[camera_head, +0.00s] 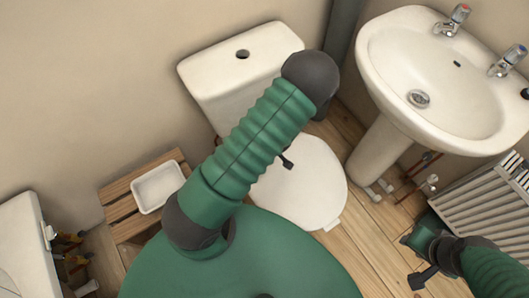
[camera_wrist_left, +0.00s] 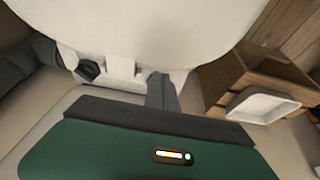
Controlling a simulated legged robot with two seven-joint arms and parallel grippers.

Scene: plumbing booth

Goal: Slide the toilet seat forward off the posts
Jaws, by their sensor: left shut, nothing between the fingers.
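The white toilet seat and lid (camera_head: 312,190) lie flat on the pan in front of the cistern (camera_head: 245,62). In the left wrist view the rounded white seat (camera_wrist_left: 160,25) fills the top, with pale hinge blocks (camera_wrist_left: 120,68) at its rear edge. My left gripper (camera_head: 287,162) is mostly hidden behind my arm, its dark tip showing over the seat's rear left. In the left wrist view its shut fingers (camera_wrist_left: 162,92) are beside the hinge blocks, empty; contact is unclear. The posts are not clearly visible. My right gripper (camera_head: 418,277) is dark, low at right, away from the toilet.
A washbasin (camera_head: 440,75) on a pedestal stands right of the toilet. A radiator (camera_head: 490,205) is at far right. A wooden crate (camera_head: 125,205) with a white tray (camera_head: 158,187) stands left. Bare floor lies in front of and right of the pan.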

